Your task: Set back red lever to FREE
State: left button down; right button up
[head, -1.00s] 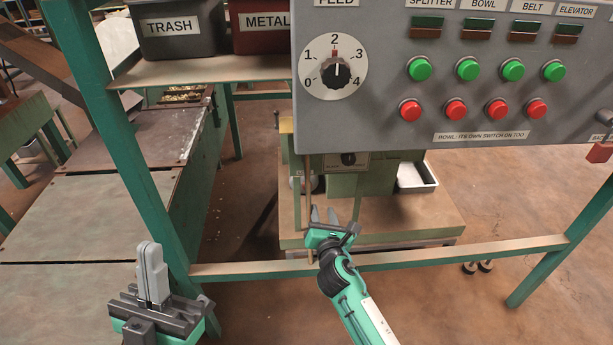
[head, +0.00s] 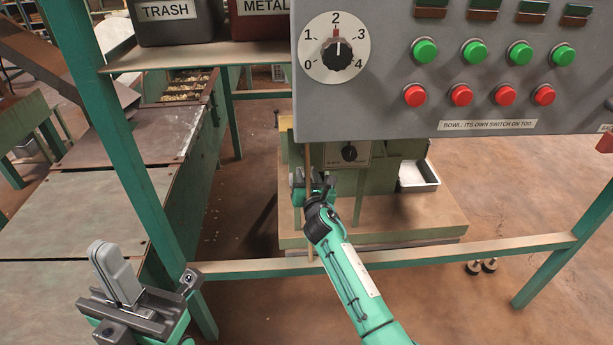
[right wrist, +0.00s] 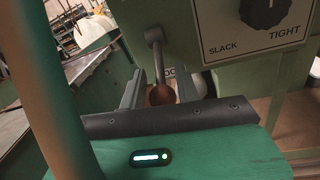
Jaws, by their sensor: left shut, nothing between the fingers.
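The lever shows in the right wrist view as a short grey arm (right wrist: 155,50) hanging down with a dull red ball knob (right wrist: 159,94). My right gripper (right wrist: 160,92) is open, with one finger on either side of the knob; narrow gaps seem to show. A label behind it is mostly hidden, with only "OC" readable. In the head view my right gripper (head: 313,182) reaches to the green machine (head: 385,180) under the panel, and the lever there is hidden. My left gripper (head: 116,272) is shut and empty at the lower left, away from the machine.
The grey control panel (head: 400,125) overhangs the machine. A green frame rail (head: 450,257) crosses below my right arm, and a thin upright rod (head: 309,215) stands close beside the gripper. A SLACK–TIGHT knob (right wrist: 263,10) is right of the lever. A white tray (head: 418,176) sits right.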

jog(key=shift+w+a+b, duration=0.1)
jog(key=shift+w+b, duration=0.2)
jog(key=shift+w, duration=0.85)
jog(key=shift+c, duration=0.2)
grip_shut()
jog(key=shift+s, duration=0.1)
